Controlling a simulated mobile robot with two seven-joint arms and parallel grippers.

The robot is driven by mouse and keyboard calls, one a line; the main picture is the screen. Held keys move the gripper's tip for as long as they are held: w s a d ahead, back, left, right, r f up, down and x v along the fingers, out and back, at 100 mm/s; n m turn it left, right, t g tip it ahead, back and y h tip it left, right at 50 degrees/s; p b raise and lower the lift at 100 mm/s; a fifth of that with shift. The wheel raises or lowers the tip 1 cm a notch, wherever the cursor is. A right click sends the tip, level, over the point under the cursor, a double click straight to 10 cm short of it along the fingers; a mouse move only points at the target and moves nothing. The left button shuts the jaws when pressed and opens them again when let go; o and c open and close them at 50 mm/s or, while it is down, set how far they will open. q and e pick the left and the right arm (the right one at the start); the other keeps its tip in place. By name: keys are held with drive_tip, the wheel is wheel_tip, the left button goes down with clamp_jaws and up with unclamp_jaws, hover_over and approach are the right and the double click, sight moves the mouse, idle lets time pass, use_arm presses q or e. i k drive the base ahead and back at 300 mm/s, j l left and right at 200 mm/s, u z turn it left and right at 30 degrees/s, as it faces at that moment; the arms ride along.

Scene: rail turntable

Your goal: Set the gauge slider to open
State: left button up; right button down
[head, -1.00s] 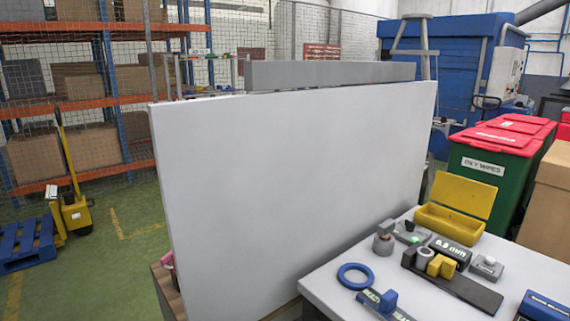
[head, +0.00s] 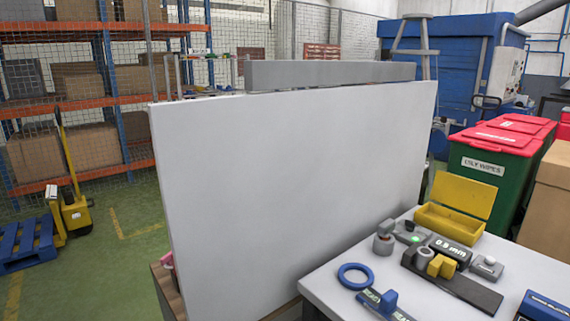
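A dark gauge with a display reading about 0.5 mm (head: 450,249) lies on the grey table (head: 335,276) at the lower right. A dark bar (head: 472,292) runs from it toward the lower right. A yellow block (head: 441,266) sits on the bar close to the display, beside a round grey knob (head: 424,256). A small green light (head: 414,239) shows behind the gauge. A blue block (head: 389,300) stands on a lettered strip (head: 369,296) at the table's front; I cannot make out its wording. Neither of my grippers is in view.
A large pale panel (head: 290,190) stands upright left of the table. A blue ring (head: 355,276), an open yellow box (head: 450,220), a grey button block (head: 487,267) and a blue item (head: 543,306) are on the table. Red-lidded bins (head: 500,140) stand behind it.

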sight(444, 266)
drive_tip(key=i+z, duration=0.15)
drive_tip(key=z, duration=0.25)
drive_tip(key=i+j+z, duration=0.1)
drive_tip(key=z, duration=0.3)
drive_tip(key=i+j+z, duration=0.1)
drive_tip(key=z, duration=0.3)
